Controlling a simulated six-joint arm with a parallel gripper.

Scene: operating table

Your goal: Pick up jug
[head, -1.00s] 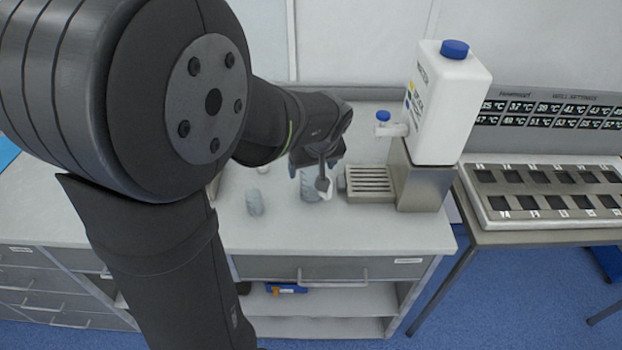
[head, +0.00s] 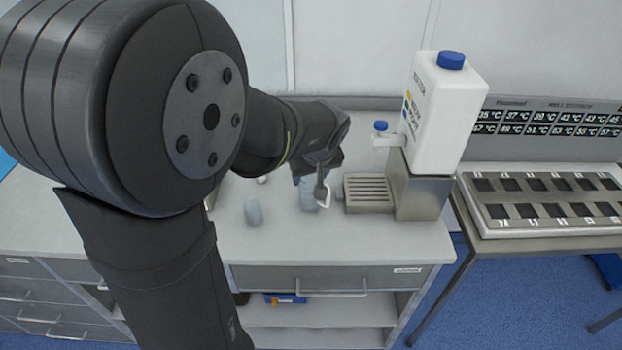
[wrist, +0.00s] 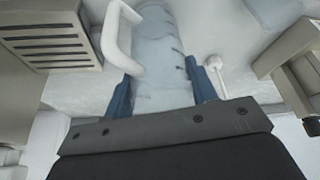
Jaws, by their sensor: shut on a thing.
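The clear, pale-blue jug (head: 307,196) with a white handle is at the counter, left of the slatted drip tray. In the wrist view the jug (wrist: 160,50) is between the two blue fingers of my gripper (wrist: 161,88), with its white handle at the left. My gripper (head: 318,172) is shut on the jug and hides its upper part in the head view. I cannot tell whether the jug's base touches the counter.
A slatted drip tray (head: 368,192) and a white water canister (head: 446,112) with a blue cap stand just right of the jug. A small clear vessel (head: 253,211) stands to its left. The counter front (head: 330,242) is clear. A well heater (head: 540,203) is farther right.

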